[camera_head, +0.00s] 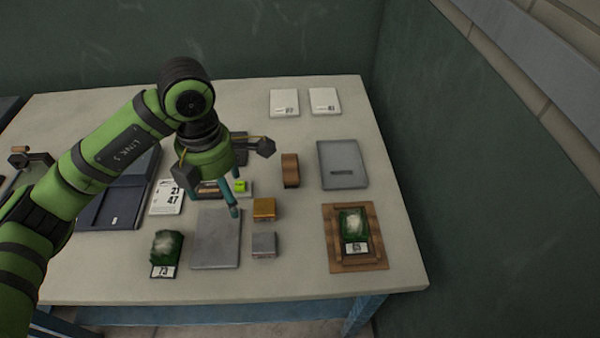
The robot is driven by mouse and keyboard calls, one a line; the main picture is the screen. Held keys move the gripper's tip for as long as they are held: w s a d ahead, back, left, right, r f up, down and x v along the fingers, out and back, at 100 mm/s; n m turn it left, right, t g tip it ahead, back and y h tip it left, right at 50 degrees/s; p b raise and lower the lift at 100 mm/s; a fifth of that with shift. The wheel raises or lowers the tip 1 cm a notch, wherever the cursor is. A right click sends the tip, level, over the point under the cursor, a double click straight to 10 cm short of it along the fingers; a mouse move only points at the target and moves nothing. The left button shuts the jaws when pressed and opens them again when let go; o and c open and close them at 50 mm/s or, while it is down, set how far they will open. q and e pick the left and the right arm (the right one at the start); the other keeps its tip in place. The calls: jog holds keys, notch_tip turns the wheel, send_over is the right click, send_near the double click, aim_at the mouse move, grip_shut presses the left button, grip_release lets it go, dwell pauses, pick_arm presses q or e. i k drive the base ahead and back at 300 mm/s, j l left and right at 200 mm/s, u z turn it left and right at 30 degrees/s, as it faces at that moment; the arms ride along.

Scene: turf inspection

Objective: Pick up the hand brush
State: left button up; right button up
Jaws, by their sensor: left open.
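My left gripper (234,200) hangs over the middle of the table, fingers pointing down and open. No thing is seen held in it. A small brown item (290,170) stands to the right of the gripper, apart from it; it may be the hand brush, but its bristles cannot be made out. Another low item with a tan and dark surface (209,189) lies beneath the gripper, partly hidden by the fingers, so I cannot tell what it is. My right gripper is not in view.
White cards (284,102) lie at the back. A dark wall stands right.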

aim_at(290, 162)
jog(key=i+j+z, duration=0.1)
jog(key=j+z, duration=0.25)
jog(key=i+j+z, duration=0.1)
jog(key=z, duration=0.25)
jog(key=j, duration=0.1)
